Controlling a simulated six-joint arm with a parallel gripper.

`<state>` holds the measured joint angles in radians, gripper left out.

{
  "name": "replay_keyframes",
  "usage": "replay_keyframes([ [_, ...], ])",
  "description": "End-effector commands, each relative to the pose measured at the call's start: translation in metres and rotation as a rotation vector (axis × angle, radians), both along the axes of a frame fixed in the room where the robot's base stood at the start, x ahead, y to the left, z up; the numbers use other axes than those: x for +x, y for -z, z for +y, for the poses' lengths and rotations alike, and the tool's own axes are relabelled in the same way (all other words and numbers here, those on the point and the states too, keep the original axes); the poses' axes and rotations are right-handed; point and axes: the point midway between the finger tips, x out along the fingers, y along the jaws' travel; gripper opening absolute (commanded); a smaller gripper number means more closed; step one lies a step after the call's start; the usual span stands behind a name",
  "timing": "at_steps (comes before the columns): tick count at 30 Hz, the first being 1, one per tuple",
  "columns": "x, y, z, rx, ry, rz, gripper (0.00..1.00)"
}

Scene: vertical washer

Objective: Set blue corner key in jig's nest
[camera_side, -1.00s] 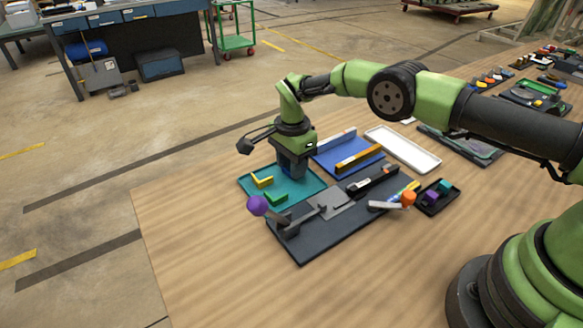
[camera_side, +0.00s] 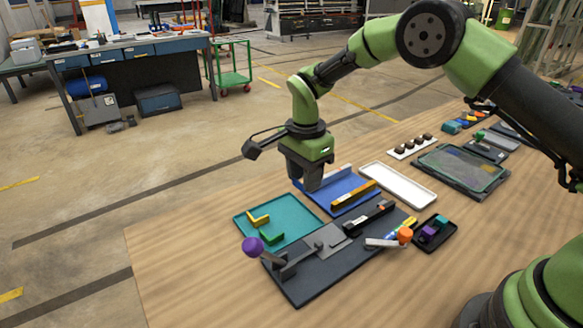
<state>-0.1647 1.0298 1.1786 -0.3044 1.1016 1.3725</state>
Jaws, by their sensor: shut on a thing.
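My gripper (camera_side: 306,182) points down above the far side of the table, over the gap between the teal tray and the blue tray. It is shut on the blue corner key (camera_side: 297,184), of which only a small blue part shows by the fingers. The dark grey jig (camera_side: 330,262) lies in front, with a lighter grey plate (camera_side: 329,240), a lever with a purple ball (camera_side: 252,247) and a clamp with an orange knob (camera_side: 405,235). I cannot make out the nest clearly. The key is held apart from the jig.
The teal tray (camera_side: 290,214) holds a yellow and a green corner key. The blue tray (camera_side: 345,204) holds long bars. A white tray (camera_side: 399,185) is empty. A small black tray (camera_side: 434,245) holds purple and teal blocks. Bare wood lies in front of the jig.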

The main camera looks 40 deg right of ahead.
Motion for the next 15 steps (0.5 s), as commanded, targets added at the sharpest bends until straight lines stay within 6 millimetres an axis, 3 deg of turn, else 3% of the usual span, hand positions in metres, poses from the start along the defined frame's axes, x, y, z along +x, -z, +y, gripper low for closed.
replay_keyframes([
  [9, -0.056, 0.004, -0.011, 0.009, 0.063, 0.001, 0.11],
  [15, -0.072, 0.006, -0.013, 0.01, 0.082, 0.0, 0.11],
])
